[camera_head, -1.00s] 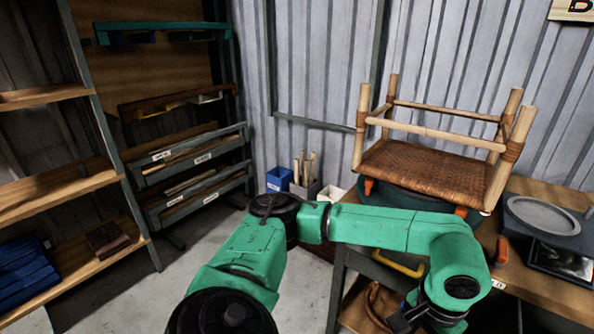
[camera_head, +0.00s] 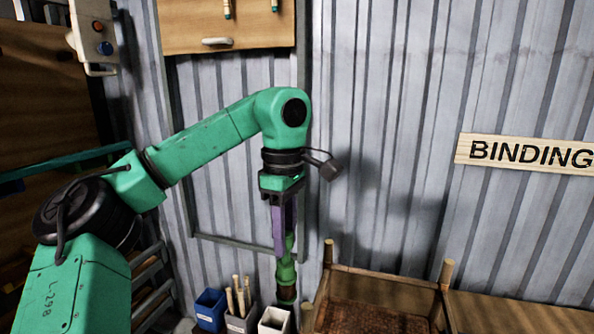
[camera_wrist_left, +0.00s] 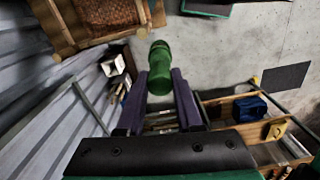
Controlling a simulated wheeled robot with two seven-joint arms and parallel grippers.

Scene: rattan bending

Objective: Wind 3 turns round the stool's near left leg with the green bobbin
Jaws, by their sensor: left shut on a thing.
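My left gripper (camera_head: 284,238) points straight down, its purple fingers shut on the green bobbin (camera_head: 287,270). The bobbin hangs upright, its lower end dark, well above floor level and left of the stool. In the left wrist view the green bobbin (camera_wrist_left: 160,62) stands out beyond the purple fingers of the gripper (camera_wrist_left: 161,90). The stool (camera_head: 390,277) shows only in part at the bottom edge, legs up, with its brown woven seat (camera_head: 372,318). Its near left leg (camera_head: 308,314) barely shows. The stool (camera_wrist_left: 105,14) is also at the top left of the wrist view. No strand can be made out.
A blue bin (camera_head: 209,310), a grey bin with sticks (camera_head: 240,322) and a white bin (camera_head: 274,320) stand below the bobbin. A corrugated wall (camera_head: 400,130) with a BINDING sign (camera_head: 525,153) is behind. A wooden board (camera_head: 225,28) hangs above my arm.

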